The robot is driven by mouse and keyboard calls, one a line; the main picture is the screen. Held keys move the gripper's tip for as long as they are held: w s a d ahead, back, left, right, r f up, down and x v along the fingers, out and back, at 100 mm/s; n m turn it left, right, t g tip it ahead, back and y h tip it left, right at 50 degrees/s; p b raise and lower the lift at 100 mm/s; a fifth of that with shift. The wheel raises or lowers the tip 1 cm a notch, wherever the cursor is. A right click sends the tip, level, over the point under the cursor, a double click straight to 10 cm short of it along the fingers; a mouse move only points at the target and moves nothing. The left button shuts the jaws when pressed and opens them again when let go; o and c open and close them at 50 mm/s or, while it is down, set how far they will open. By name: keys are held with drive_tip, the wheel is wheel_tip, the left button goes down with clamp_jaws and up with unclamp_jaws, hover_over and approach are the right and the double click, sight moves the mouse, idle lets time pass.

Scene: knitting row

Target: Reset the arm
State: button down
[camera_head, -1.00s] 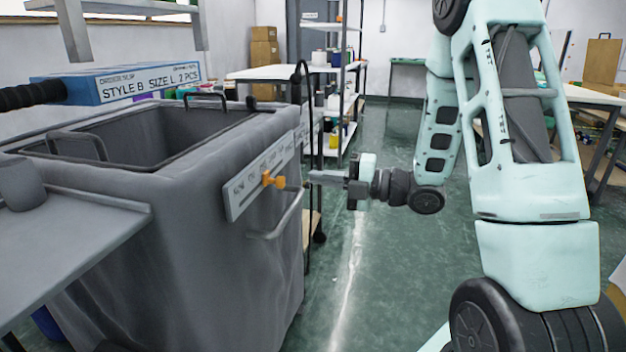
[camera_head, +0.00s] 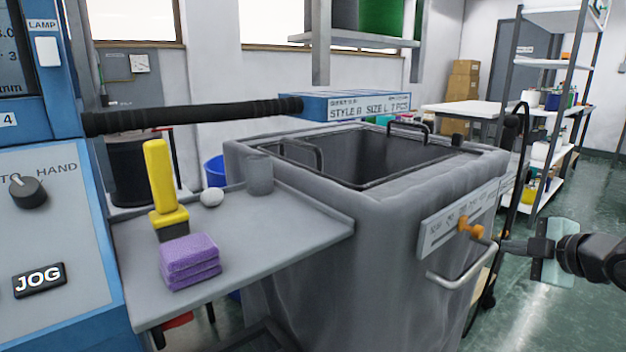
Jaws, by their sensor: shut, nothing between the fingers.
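My gripper (camera_head: 516,247) is at the right of the head view, just right of the grey bin (camera_head: 330,240). Its fingers are shut and hold nothing. They point left toward the orange slider (camera_head: 470,228) on the white scale plate (camera_head: 440,232) on the bin's side. A small gap seems to lie between the fingertips and the bin; I cannot tell exactly how wide. Only the wrist end of my arm (camera_head: 595,256) shows; the rest is outside the picture.
A grey shelf (camera_head: 240,245) left of the bin carries purple sponges (camera_head: 189,262), a yellow-handled tool (camera_head: 161,185) and a grey cup (camera_head: 259,175). A blue control panel (camera_head: 60,220) stands at far left. A metal handle (camera_head: 460,277) juts from the bin. Green floor is open at right.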

drive_tip(key=s+a+f+m+g+h, duration=0.1)
drive_tip(key=s+a+m+g+h, duration=0.1)
drive_tip(key=s+a+m+g, duration=0.45)
drive_tip(key=s+a+f+m+g+h, duration=0.1)
drive_tip(key=s+a+f+m+g, duration=0.2)
drive_tip(key=s+m, duration=0.65)
drive_tip(key=s+a+r+n+g, duration=0.3)
drive_tip(key=s+a+n, duration=0.4)
drive_tip(key=s+a, duration=0.8)
wheel_tip(320, 180, up, 21)
drive_tip(key=w+a+p, duration=0.1)
drive_tip(key=w+p, duration=0.1)
drive_tip(key=p, duration=1.9)
drive_tip(key=shift+w+a+r, duration=0.2)
drive_tip(key=shift+w+a, duration=0.05)
drive_tip(key=shift+w, duration=0.1)
